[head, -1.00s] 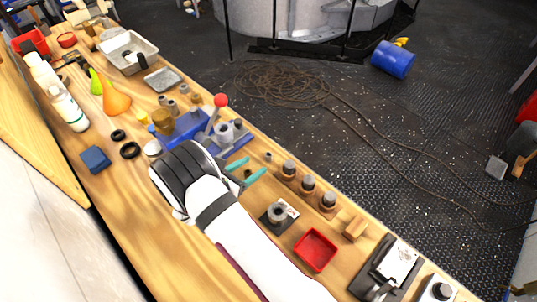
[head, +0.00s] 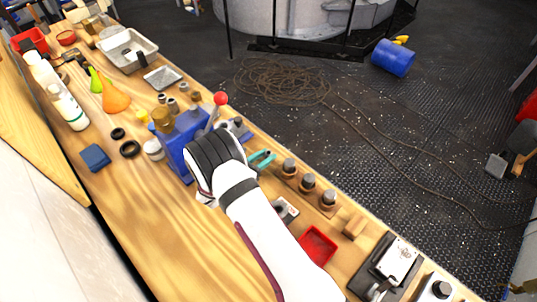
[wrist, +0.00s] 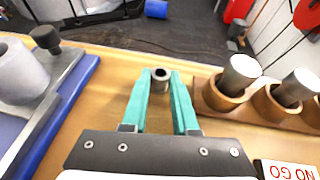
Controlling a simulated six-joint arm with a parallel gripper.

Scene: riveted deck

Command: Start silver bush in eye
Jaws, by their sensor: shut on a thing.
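A small silver bush (wrist: 161,78) with a dark bore stands upright between the teal fingertips of my gripper (wrist: 160,84) in the wrist view. The gripper is shut on it, at about bench level. In the head view my gripper (head: 266,159) is beyond the white arm, and the bush cannot be made out there. A grey hollow cylinder (wrist: 20,72), probably the eye, sits on a blue base (wrist: 70,112) left of the gripper. In the head view this cylinder (head: 228,127) is partly hidden behind my wrist.
Wooden holders (wrist: 210,96) with silver pegs stand close right of the gripper. A blue press (head: 180,146) with a red-knobbed lever (head: 221,99) stands left of my wrist. A red tray (head: 318,245) lies at the front right.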

